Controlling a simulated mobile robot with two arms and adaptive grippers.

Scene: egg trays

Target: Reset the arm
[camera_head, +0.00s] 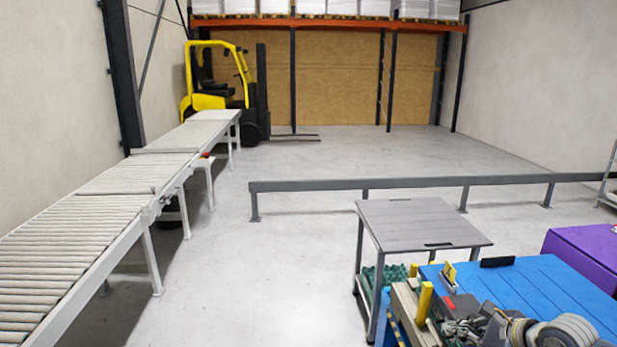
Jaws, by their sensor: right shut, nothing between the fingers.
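My right arm comes in at the bottom right corner, over the blue surface. My right gripper (462,328) is at its end, low in the view beside a beige box-like part, and is shut and empty. Its fingertips are small and partly mixed with the clutter around them. My left arm and left gripper are not in view.
A blue slatted table (545,285) and a purple box (590,250) stand at the right. A grey cart (418,222) stands behind the gripper. A roller conveyor (85,225) runs along the left. A forklift (215,95) and low rail (410,184) are farther back; mid-floor is clear.

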